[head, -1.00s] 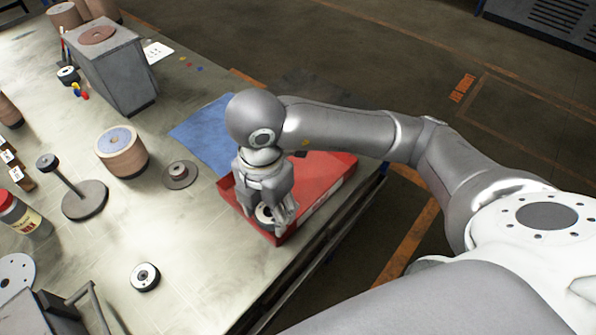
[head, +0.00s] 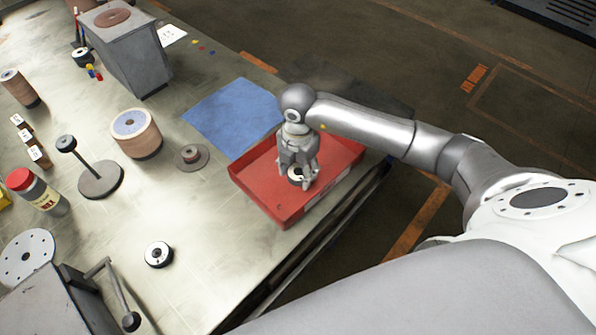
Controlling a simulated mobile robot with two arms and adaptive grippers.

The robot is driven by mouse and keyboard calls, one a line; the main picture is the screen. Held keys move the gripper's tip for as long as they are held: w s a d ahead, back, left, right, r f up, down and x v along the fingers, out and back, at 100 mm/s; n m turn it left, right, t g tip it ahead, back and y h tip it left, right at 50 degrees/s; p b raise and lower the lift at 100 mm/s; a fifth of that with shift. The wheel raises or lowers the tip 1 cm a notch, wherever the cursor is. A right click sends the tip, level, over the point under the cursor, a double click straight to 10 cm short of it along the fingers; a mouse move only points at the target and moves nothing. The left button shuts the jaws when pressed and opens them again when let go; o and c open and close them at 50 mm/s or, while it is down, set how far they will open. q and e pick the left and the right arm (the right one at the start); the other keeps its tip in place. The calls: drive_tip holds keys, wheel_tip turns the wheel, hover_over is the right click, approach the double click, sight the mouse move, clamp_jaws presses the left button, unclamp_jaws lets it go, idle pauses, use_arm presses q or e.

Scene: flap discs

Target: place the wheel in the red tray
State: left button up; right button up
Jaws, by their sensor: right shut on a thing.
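My right gripper (head: 301,178) is over the red tray (head: 273,206) at the table's right edge. It is shut on a small wheel (head: 297,174) with a dark rim and a pale centre. The wheel is inside the tray's outline in the picture; I cannot tell whether it touches the tray floor. The fingers hide part of the wheel. A similar wheel (head: 158,254) lies flat on the table, left of and in front of the tray. My left gripper is not in view.
A blue cloth (head: 232,115) lies behind the tray. The table between tray and front wheel is clear.

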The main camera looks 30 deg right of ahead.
drive_tip(key=shift+f, duration=0.85)
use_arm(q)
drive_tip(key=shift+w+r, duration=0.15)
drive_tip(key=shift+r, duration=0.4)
use_arm(e)
drive_tip(key=shift+f, duration=0.1)
drive_tip(key=shift+a, duration=0.1)
drive_tip(key=shift+f, duration=0.15)
drive_tip(key=o, duration=1.1)
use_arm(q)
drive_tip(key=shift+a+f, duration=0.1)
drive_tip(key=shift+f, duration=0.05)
